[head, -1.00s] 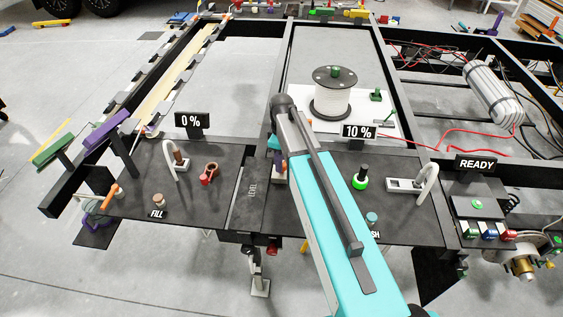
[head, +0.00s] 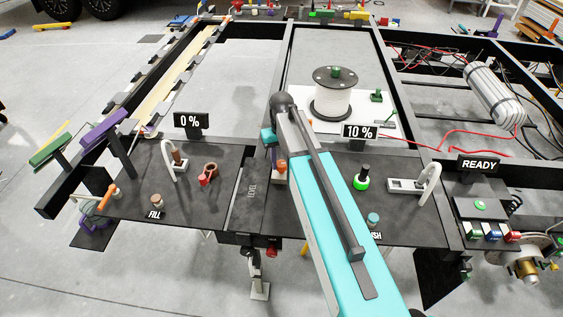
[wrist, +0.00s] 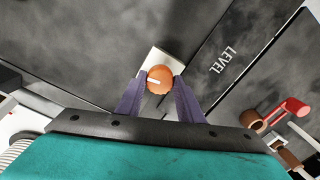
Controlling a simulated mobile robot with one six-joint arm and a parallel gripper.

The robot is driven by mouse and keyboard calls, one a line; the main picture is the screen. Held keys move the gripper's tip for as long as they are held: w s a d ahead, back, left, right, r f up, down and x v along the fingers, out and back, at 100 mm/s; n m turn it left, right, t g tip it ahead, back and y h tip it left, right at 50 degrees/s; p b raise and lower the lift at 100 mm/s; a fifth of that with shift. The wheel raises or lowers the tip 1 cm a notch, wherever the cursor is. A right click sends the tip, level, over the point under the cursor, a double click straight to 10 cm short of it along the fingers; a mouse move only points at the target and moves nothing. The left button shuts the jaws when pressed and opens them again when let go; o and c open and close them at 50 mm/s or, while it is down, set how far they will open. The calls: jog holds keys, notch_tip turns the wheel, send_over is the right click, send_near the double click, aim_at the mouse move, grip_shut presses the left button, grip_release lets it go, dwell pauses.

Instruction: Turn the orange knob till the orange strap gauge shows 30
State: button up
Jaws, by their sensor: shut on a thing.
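The orange knob (wrist: 162,86), with a white pointer mark, sits on a pale square plate (wrist: 165,58) on the dark panel. In the wrist view my gripper (wrist: 159,81) has its two purple fingers closed on either side of the knob, touching it. The white mark points left in that view. In the head view the orange knob (head: 281,165) shows just left of my teal arm, which hides most of the gripper. I cannot pick out an orange strap gauge.
A LEVEL slot (head: 250,192) runs left of the knob. A red-brown valve handle (head: 208,174) and a white spout (head: 168,158) stand on the left panel. A white spool (head: 333,98) stands behind.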

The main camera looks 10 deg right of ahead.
aim_at(281, 163)
jog(key=shift+m, duration=1.1)
jog(key=o, duration=1.1)
jog(key=shift+r, duration=0.1)
jog(key=shift+r+b, duration=1.7)
jog(key=shift+r, duration=5.1)
jog(key=shift+s+f, duration=0.1)
